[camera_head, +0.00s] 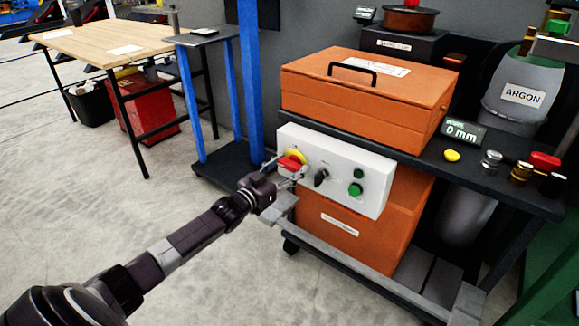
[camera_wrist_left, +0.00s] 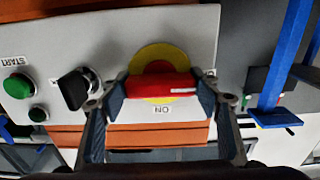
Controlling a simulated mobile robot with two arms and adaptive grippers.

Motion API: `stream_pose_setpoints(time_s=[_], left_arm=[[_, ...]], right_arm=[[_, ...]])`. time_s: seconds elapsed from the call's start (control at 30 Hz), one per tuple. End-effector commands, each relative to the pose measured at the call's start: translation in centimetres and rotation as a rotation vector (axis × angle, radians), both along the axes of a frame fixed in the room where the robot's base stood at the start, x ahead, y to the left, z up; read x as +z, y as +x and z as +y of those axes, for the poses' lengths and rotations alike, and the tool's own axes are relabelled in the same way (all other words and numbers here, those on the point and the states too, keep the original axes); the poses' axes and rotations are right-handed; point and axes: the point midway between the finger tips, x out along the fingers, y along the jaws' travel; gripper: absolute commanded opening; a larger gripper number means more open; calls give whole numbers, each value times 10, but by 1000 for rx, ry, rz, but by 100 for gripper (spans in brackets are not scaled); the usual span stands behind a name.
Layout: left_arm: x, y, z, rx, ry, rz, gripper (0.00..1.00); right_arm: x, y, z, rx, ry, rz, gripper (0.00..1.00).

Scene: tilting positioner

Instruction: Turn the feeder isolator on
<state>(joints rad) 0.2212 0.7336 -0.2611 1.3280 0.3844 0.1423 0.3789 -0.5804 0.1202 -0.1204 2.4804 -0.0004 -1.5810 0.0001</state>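The feeder isolator is a red handle (camera_head: 289,163) on a yellow disc (camera_head: 297,154), at the left end of a white control panel (camera_head: 340,155). In the left wrist view the red handle (camera_wrist_left: 150,84) lies across the picture, its white mark pointing right. An upside-down ON label (camera_wrist_left: 162,109) is beside the disc, below the handle in that view. My left gripper (camera_head: 290,168) is at the isolator. In the left wrist view its fingers (camera_wrist_left: 162,92) span the handle's two ends and appear to touch both. My right gripper is not in view.
A black selector knob (camera_head: 321,177) and green buttons (camera_head: 355,190) are beside the isolator on the panel. An orange toolbox (camera_head: 350,100) stands above on the dark cart. A blue-legged stand (camera_head: 200,38) is to the left. Open floor lies in front.

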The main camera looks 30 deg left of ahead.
Motion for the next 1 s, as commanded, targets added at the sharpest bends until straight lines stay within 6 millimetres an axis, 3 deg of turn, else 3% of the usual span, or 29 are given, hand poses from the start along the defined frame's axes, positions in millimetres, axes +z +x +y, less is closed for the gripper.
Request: stream_pose_setpoints(time_s=[0.17, 0.67, 1.0], left_arm=[[0, 0, 0, 0, 0, 0, 33], [1, 0, 0, 0, 153, -12, 33], [1, 0, 0, 0, 459, -35, 33]], right_arm=[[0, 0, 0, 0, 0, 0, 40], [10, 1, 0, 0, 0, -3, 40], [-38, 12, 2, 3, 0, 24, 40]])
